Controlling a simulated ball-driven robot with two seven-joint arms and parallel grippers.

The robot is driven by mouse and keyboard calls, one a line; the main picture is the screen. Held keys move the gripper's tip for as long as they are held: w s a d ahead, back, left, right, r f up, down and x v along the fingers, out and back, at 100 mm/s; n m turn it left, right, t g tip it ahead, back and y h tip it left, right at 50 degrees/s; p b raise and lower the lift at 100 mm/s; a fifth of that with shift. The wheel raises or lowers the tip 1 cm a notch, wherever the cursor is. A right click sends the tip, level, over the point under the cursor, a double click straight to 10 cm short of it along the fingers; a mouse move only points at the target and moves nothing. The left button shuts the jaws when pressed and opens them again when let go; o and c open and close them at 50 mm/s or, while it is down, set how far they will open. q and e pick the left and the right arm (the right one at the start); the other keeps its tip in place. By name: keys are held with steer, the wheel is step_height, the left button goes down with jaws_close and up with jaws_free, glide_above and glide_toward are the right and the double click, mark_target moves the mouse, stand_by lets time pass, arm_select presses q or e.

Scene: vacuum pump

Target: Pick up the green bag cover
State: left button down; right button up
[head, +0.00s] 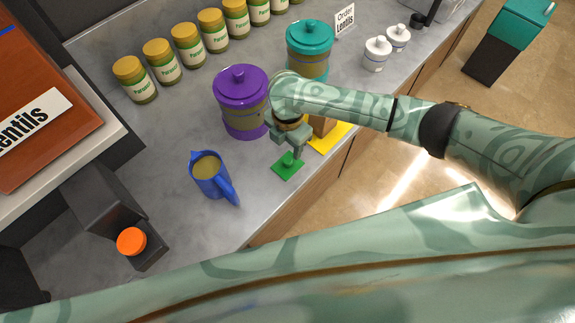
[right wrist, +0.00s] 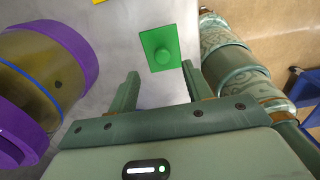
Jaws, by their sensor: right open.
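The green bag cover (head: 285,167) is a small flat square with a raised knob, lying on the grey counter near its front edge. It also shows in the right wrist view (right wrist: 165,48), with its knob facing up. My right gripper (head: 293,150) is just above the cover in the head view. In the right wrist view its two fingers (right wrist: 160,82) are spread apart and empty, with the cover beyond and between their tips. My left gripper is not in view.
A purple-lidded canister (head: 240,88) stands beside the right gripper. A blue pitcher (head: 210,178) stands to the left of the cover. A yellow piece (head: 335,136) lies behind the cover. A teal-lidded canister (head: 310,38) and several yellow-lidded jars (head: 187,52) stand farther back.

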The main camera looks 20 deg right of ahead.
mark_target(288, 160)
steer(key=f, duration=0.2)
steer(key=f+b, duration=0.1)
steer(key=f, duration=0.1)
steer(key=f+b, duration=0.1)
steer(key=f, duration=0.2)
steer(key=shift+s+a, duration=0.1)
steer(key=shift+s, duration=0.15)
steer(key=c, duration=1.1)
